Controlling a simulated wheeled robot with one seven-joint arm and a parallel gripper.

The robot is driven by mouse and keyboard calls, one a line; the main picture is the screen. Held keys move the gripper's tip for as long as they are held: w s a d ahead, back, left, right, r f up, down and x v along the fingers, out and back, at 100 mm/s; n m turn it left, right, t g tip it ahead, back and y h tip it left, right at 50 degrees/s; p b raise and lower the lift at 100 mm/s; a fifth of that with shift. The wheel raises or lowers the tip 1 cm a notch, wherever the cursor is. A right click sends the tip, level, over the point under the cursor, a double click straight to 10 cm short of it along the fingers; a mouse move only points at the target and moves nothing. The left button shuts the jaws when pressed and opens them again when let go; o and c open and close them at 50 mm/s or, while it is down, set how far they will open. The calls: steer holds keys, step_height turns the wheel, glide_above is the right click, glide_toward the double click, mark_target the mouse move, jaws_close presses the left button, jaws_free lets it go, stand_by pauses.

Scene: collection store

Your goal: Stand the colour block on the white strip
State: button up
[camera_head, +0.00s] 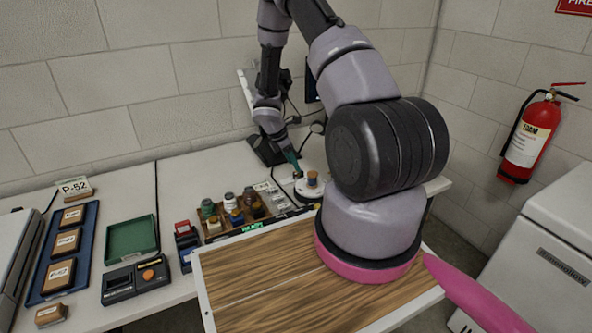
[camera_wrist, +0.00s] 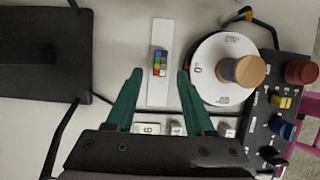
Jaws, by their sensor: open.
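The colour block (camera_wrist: 160,63), a small piece with several coloured squares, is on the white strip (camera_wrist: 158,35) in the wrist view. Seen from above, I cannot tell whether it stands or lies. My gripper (camera_wrist: 160,74) is open, its green fingers on either side of the block with gaps to both. The right finger is close to the white round dial. In the head view my gripper (camera_head: 296,166) is small and far off at the back of the bench; the block and strip cannot be made out there.
A white round dial (camera_wrist: 206,88) with a wooden knob stands right of the strip. A black base (camera_wrist: 45,60) lies left. Several small labelled pieces (camera_wrist: 150,128) sit near the gripper. A green tray (camera_head: 131,240) stands left.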

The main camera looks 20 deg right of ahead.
steer(key=s+a+r+m+t, duration=0.1)
steer(key=s+a+r+m, duration=0.15)
steer(key=r, duration=0.85)
steer(key=s+a+r+m+y, duration=0.15)
steer(key=r+m, duration=0.25)
steer(key=r, duration=0.6)
steer(key=s+a+r+m+t, duration=0.1)
steer(key=s+r+m, duration=0.25)
steer(key=r, duration=0.75)
steer(key=s+a+r+m+t+y, duration=0.2)
steer(key=s+a+r+m, duration=0.2)
steer(key=s+r+m, duration=0.2)
steer(key=s+a+r+m+t+y, duration=0.3)
steer(key=s+r+m, duration=0.3)
steer(key=s+r, duration=0.4)
steer(key=s+a, duration=0.1)
steer(key=s, duration=0.2)
steer(key=shift+s+a+r+m, duration=0.15)
steer(key=shift+s+a+m, duration=0.15)
steer(key=shift+a, duration=0.05)
